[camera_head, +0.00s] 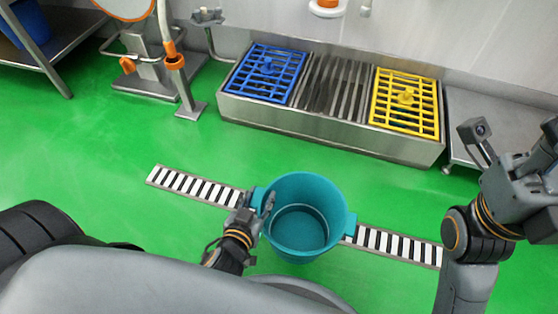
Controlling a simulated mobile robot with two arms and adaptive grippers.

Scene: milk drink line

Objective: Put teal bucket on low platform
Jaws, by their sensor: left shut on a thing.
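The teal bucket (301,247) is upright and empty in the head view, in front of me over the green floor; I cannot tell whether it touches the floor. My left gripper (262,204) is shut on the bucket's left side, at its lug near the rim. A low steel platform (330,131) stands against the wall beyond the bucket. It carries a blue grate (265,75) on the left, bare steel slats in the middle and a yellow grate (404,103) on the right. My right gripper (513,140) is raised at the right, open and empty.
A striped floor drain (195,187) runs behind the bucket. A steel stand with orange parts (174,62) is at the upper left, beside a steel table (62,48). Another steel surface (497,112) adjoins the platform's right end. Green floor between bucket and platform is clear.

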